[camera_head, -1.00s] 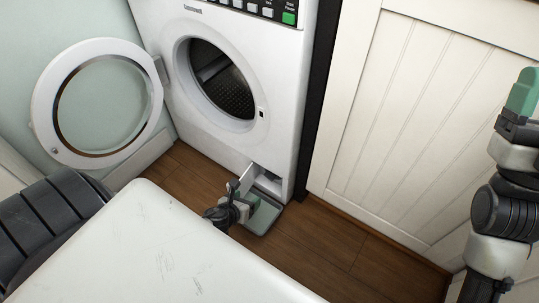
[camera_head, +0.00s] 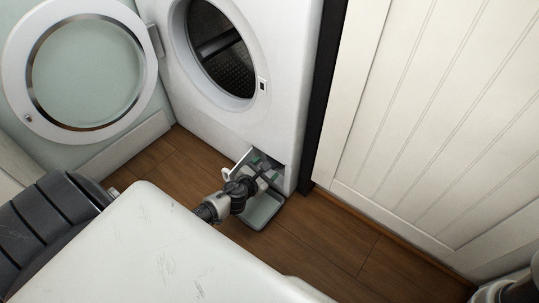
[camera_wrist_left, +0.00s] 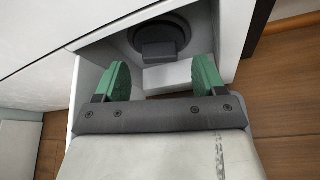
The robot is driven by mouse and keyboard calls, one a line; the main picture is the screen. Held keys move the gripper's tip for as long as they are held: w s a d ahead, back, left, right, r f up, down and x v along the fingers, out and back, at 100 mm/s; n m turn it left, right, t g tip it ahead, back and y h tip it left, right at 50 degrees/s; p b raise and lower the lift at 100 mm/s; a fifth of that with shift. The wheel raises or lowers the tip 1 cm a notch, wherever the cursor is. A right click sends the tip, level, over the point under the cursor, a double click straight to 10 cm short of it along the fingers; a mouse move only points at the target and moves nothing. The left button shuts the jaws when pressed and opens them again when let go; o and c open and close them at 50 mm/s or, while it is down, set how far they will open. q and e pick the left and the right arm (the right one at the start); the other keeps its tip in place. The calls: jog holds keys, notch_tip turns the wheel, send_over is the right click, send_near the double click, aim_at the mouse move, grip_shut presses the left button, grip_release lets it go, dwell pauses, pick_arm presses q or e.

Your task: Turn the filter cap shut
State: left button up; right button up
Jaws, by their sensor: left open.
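The filter cap (camera_wrist_left: 158,40) is a dark round cap with a raised grip bar. It sits in the recess behind the small hatch at the bottom of the white washing machine (camera_head: 285,120). My left gripper (camera_wrist_left: 162,76) is open, its green fingers spread just in front of the cap and apart from it, with nothing between them. In the head view my left gripper (camera_head: 258,164) is at the hatch opening and hides the cap. My right gripper is out of view.
The hatch flap (camera_head: 239,160) stands open left of my gripper. A shallow grey tray (camera_head: 264,211) lies on the wooden floor below. The round machine door (camera_head: 87,70) hangs open at left.

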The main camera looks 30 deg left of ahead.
aim_at(272, 163)
pick_arm(q)
jog(key=shift+b+x, duration=0.6)
jog(key=shift+x, duration=1.25)
jog(key=c, duration=0.6)
